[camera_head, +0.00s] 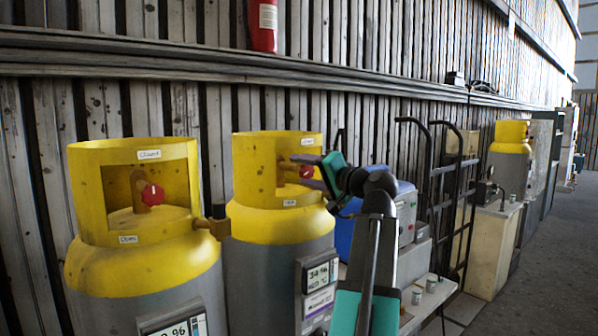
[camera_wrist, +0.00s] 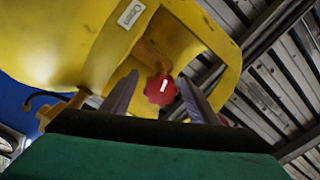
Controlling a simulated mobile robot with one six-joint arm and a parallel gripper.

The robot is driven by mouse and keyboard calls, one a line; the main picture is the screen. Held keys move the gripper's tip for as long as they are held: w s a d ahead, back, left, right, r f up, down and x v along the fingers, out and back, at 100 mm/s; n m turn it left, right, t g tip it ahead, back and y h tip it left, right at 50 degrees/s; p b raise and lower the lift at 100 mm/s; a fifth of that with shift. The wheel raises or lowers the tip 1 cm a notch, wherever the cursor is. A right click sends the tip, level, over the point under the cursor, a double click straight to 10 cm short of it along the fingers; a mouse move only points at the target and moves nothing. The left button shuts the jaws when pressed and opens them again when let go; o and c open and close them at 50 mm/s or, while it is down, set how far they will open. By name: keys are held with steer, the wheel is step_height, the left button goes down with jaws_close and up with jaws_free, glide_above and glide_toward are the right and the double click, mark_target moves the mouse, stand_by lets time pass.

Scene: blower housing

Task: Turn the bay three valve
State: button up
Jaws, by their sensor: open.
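Two grey gas cylinders with yellow tops and cut-out collars stand against the wall in the head view: a front left cylinder (camera_head: 145,262) and a second cylinder (camera_head: 275,250). The front cylinder has a red valve knob (camera_head: 153,194) inside its collar. The second cylinder's red valve knob (camera_head: 306,171) sits in its collar opening. My gripper (camera_head: 297,170) is open, with its two fingers on either side of that second knob. In the wrist view the knob (camera_wrist: 160,89) with a white mark lies between the finger tips. I cannot tell whether the fingers touch it. No bay number is readable.
A collar label (camera_wrist: 131,13) reads "Open" in the wrist view. A blue and grey box (camera_head: 405,213) and a black hand truck (camera_head: 455,200) stand beyond my arm. Another yellow-topped cylinder (camera_head: 511,150) is farther back. The floor (camera_head: 560,250) at right is clear.

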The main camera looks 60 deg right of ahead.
steer(key=v, duration=1.1)
stand_by(0.6)
